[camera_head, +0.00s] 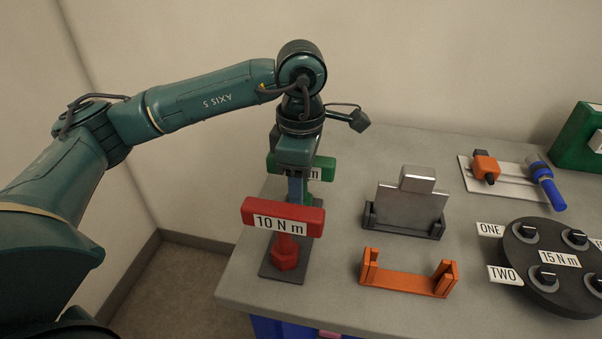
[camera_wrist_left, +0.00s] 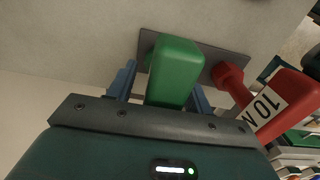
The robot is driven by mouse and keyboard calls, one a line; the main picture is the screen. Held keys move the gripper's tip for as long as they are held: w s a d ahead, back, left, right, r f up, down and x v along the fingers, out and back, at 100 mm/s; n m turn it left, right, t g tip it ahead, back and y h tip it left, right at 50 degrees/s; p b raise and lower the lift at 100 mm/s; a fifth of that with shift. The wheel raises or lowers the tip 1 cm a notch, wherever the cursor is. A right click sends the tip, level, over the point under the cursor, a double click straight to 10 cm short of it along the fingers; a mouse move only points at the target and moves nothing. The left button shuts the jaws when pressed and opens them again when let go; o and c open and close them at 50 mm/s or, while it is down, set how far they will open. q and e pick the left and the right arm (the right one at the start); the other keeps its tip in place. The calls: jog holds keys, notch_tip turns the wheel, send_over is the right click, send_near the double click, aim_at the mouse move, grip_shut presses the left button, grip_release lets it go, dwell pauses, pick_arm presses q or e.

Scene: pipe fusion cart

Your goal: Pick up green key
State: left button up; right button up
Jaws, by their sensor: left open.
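The green key (camera_head: 325,168) is a T-handled tool with a white label, standing behind the red key at the left end of the table. Its green handle also shows in the left wrist view (camera_wrist_left: 176,68). My left gripper (camera_head: 296,190) points down over the green key and hides part of it. In the left wrist view my left gripper (camera_wrist_left: 164,84) is open, with a blue finger on each side of the green handle. I cannot tell whether the fingers touch it. My right gripper is not in view.
The red key (camera_head: 283,218), labelled 10 N m, stands just in front of the green key on a dark plate (camera_head: 281,271). An orange bracket (camera_head: 408,284), a metal block in a dark holder (camera_head: 410,205) and a round black disc (camera_head: 556,281) lie to the right.

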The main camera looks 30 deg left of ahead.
pick_arm(q)
jog(key=shift+c, duration=0.3)
grip_shut()
jog(key=shift+r, duration=0.1)
